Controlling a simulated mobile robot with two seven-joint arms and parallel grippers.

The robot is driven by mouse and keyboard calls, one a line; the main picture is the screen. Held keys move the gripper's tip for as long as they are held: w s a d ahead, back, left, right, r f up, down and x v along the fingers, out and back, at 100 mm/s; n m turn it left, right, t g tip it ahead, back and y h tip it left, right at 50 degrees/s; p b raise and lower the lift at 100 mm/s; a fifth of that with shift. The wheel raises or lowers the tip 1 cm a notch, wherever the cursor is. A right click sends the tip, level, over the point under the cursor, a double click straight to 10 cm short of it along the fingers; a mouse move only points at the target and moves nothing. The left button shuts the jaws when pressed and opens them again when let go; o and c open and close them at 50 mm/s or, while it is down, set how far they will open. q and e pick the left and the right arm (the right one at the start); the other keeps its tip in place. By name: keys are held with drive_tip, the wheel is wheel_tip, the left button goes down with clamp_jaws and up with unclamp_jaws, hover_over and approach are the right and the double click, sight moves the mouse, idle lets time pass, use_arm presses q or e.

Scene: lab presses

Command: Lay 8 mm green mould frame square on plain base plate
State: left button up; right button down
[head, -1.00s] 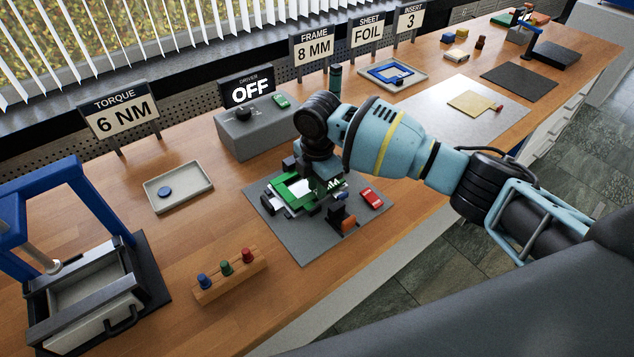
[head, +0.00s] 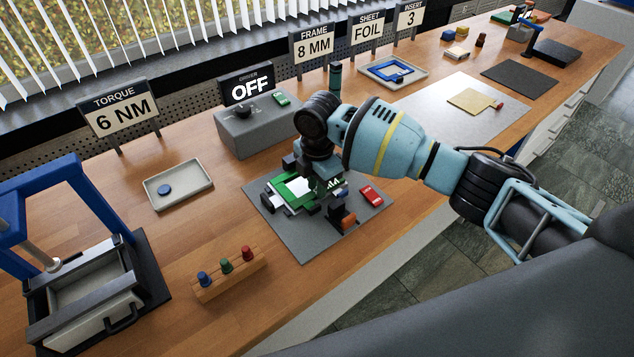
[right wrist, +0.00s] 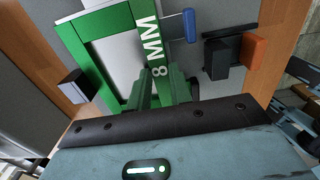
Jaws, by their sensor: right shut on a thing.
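The green mould frame (head: 329,190), marked 8 MM, is in my right gripper (head: 322,182) over the grey mat. The right wrist view shows my right gripper (right wrist: 160,88) shut on the lettered bar of the green frame (right wrist: 91,58). A pale plate (right wrist: 113,45), which looks like the plain base plate, shows through the frame's opening and a little past its outer edge. It also shows in the head view (head: 297,187). I cannot tell whether the frame rests flat on it. My left gripper is out of view.
Dark blocks, one with an orange part (head: 348,221), and a red piece (head: 371,196) lie near the frame on the grey mat (head: 300,245). The grey driver box (head: 250,128) stands behind. A blue press (head: 75,240) and a wooden peg rack (head: 232,277) stand left.

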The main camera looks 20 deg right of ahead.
drive_tip(key=c, duration=1.2)
unclamp_jaws()
drive_tip(key=shift+f, duration=0.1)
wheel_tip(320, 180, up, 7)
drive_tip(key=shift+r, duration=0.2)
drive_tip(key=shift+s+r, duration=0.1)
drive_tip(key=shift+r, duration=0.15)
